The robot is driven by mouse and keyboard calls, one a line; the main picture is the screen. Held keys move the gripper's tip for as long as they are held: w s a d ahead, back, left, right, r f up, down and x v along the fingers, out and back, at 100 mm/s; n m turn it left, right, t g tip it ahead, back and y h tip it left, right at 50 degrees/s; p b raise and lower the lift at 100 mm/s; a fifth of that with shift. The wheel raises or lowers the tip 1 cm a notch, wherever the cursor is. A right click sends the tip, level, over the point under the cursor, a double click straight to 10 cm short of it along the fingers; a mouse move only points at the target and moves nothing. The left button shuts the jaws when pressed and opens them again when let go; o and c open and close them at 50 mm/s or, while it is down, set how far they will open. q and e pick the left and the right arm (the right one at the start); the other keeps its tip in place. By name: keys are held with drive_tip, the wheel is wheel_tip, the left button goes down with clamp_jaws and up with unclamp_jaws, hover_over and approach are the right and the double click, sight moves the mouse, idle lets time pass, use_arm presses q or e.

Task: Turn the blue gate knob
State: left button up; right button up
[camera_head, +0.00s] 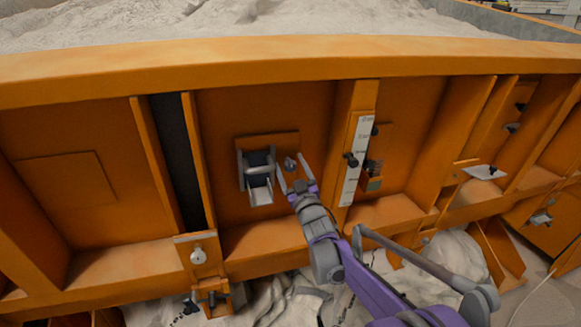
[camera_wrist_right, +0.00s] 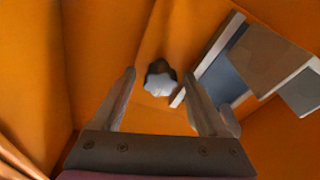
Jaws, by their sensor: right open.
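The gate knob (camera_head: 290,163) is a small star-shaped knob on the orange wall, just right of a small chute. In the right wrist view the knob (camera_wrist_right: 160,80) looks pale grey-blue with a dark side, and it stands between the finger lines, near the fingertips. My right gripper (camera_head: 292,172) is open and empty, with one finger on each side of the knob. I cannot tell whether a finger touches it. The small gate with a metal chute (camera_head: 260,190) is beside the left finger in the head view. My left gripper is not in view.
The orange sandbed wall (camera_head: 230,215) has upright ribs on both sides of this bay. A white scale strip (camera_head: 354,165) with a dark knob stands to the right. Pale sand (camera_head: 200,20) fills the bed above. The chute's raised side lies close to my gripper.

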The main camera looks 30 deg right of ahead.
drive_tip(key=b+v, duration=0.1)
drive_tip(key=v, duration=0.9)
drive_tip(key=shift+s, duration=0.35)
drive_tip(key=shift+a+f, duration=0.1)
drive_tip(key=shift+a, duration=0.1)
drive_tip(key=s+a+f+g+y+p, duration=0.1)
drive_tip(key=s+a+f+g, duration=0.4)
drive_tip(key=s, duration=0.4)
drive_tip(key=s+a+f+m+g+y+p, duration=0.1)
drive_tip(key=s+a+f+g, duration=0.4)
drive_tip(key=s, duration=0.5)
drive_tip(key=s+a+f+g+y+p, duration=0.1)
drive_tip(key=s+a+f+g+p, duration=0.2)
drive_tip(key=s+a+f+g, duration=0.3)
drive_tip(key=s+a+f, duration=0.2)
drive_tip(key=s+a, duration=0.1)
drive_tip(key=shift+s+f+m+y, duration=0.15)
drive_tip(key=shift+s+m+y, duration=0.15)
drive_tip(key=shift+y, duration=0.1)
